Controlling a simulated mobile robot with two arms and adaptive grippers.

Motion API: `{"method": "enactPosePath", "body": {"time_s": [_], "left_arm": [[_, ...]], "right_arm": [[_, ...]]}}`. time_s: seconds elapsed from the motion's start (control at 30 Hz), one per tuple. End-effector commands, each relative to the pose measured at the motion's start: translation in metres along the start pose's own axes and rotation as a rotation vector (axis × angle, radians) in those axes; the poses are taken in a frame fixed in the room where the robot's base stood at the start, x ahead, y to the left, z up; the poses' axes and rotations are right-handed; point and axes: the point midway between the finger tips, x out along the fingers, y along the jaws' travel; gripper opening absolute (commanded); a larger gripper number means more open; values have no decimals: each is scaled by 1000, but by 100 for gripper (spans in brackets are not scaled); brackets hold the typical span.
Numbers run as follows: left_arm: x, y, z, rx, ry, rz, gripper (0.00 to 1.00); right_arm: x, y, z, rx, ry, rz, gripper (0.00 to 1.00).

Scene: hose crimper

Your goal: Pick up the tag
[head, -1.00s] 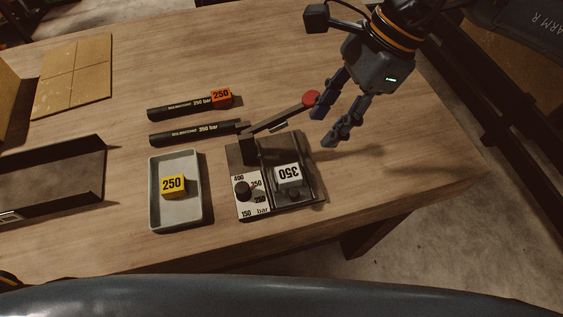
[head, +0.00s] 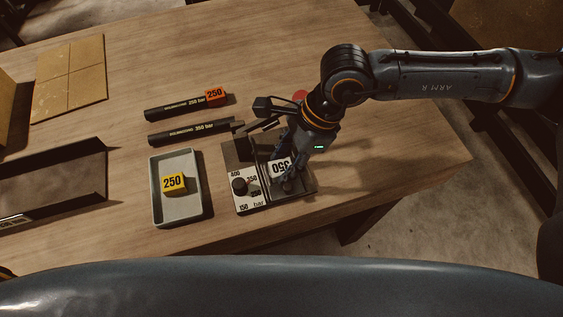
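A white block tag marked 350 (head: 278,165) sits on the right part of the crimper (head: 244,208); it is partly covered by my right gripper. My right gripper (head: 286,181) points down over the crimper, its fingers at the white tag. Whether they touch or grip it cannot be told. A yellow tag marked 250 (head: 173,183) lies in the grey tray (head: 180,215). An orange tag marked 250 (head: 215,94) is at the right end of the upper black hose (head: 180,107).
A second black hose (head: 185,133), marked 350 bar, lies with its right end at the crimper. The lever's red knob (head: 300,95) shows behind my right arm. A dark open bin (head: 60,180) and cardboard (head: 70,75) are at left. The table's right side is clear.

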Motion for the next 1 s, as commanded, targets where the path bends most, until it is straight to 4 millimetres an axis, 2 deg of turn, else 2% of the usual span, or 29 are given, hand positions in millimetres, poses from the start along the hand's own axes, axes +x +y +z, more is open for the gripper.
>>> {"method": "enactPosePath", "body": {"time_s": [0.23,0.3,0.33,0.77,1.0], "left_arm": [[0,-1,-2,0,2,-2,75],[0,-1,-2,0,2,-2,75],[0,-1,-2,-1,2,-2,75],[1,-2,-2,-1,2,-2,75],[7,-2,-1,-1,2,-2,75]], "right_arm": [[3,1,0,0,0,2,40],[3,1,0,0,0,2,24],[3,1,0,0,0,2,21],[1,1,0,0,0,2,21],[-21,0,9,-3,0,-3,21]]}}
